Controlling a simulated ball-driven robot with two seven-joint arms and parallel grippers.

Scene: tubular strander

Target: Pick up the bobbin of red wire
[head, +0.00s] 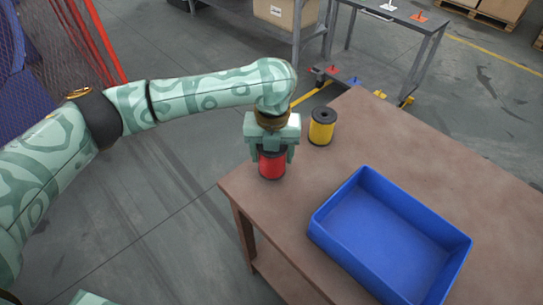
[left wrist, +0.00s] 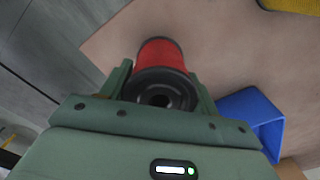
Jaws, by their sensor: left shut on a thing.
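The bobbin of red wire (head: 271,166) stands at the near left corner of the brown table in the head view. It has dark flanges, and its upper part is hidden by my gripper. My left gripper (head: 272,156) reaches down over it from above, with a finger on each side. In the left wrist view the red bobbin (left wrist: 161,70) sits between the two fingers (left wrist: 160,88), its dark flange and centre hole facing the camera. The left gripper is shut on it. I cannot tell whether the bobbin touches the table. My right gripper is not in view.
A bobbin of yellow wire (head: 321,127) stands on the table just behind and right of the gripper. An empty blue bin (head: 390,235) takes up the table's front middle. The table's (head: 425,150) right part is clear. A grey bench (head: 400,15) stands behind.

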